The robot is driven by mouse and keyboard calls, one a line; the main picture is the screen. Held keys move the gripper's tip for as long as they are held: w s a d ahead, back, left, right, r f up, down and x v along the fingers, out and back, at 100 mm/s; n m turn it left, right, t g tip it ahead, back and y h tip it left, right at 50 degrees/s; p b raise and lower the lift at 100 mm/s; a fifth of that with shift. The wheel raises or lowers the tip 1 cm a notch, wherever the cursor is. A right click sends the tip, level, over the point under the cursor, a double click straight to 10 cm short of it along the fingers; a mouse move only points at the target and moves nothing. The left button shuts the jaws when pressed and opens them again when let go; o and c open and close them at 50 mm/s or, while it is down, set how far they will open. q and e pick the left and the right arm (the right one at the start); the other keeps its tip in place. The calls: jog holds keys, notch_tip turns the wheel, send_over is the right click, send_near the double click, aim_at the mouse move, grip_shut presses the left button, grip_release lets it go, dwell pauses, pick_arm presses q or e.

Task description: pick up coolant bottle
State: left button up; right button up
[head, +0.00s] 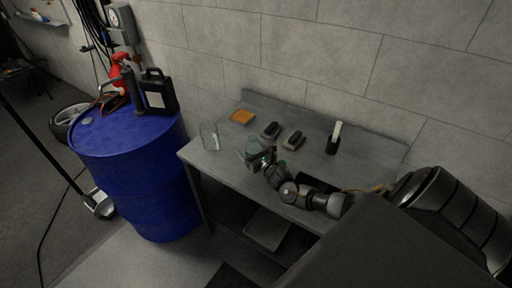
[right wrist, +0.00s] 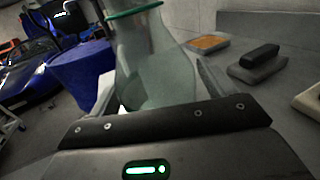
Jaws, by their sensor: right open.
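The coolant bottle, a clear greenish bottle (head: 252,147) with a green ring at its neck, stands on the grey workbench at my right gripper. In the right wrist view the bottle (right wrist: 155,70) fills the space ahead of the palm, upright, with pale green liquid low inside. My right gripper (head: 256,158) is open, with a finger on each side of the bottle (right wrist: 158,88). Whether the fingers touch it cannot be told. The bottle's lower part is partly hidden by the gripper in the head view. My left gripper is not in view.
A clear upright container (head: 209,136) stands at the workbench's (head: 226,163) left end. An orange pad (head: 243,117), two dark blocks (head: 270,130) (head: 293,138) and a black holder (head: 333,145) lie behind. A blue drum (head: 135,175) with a black jug (head: 159,93) stands left.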

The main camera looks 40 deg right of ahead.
jog(key=shift+c, duration=0.9)
jog(key=c, duration=1)
jog(key=shift+o, duration=0.2)
jog(key=shift+r, duration=0.15)
jog(key=shift+r, duration=0.65)
jog(key=s+a+r+b, duration=0.2)
jog(key=s+a+r, duration=0.6)
jog(key=a+r, duration=0.3)
jog(key=shift+b, duration=0.35)
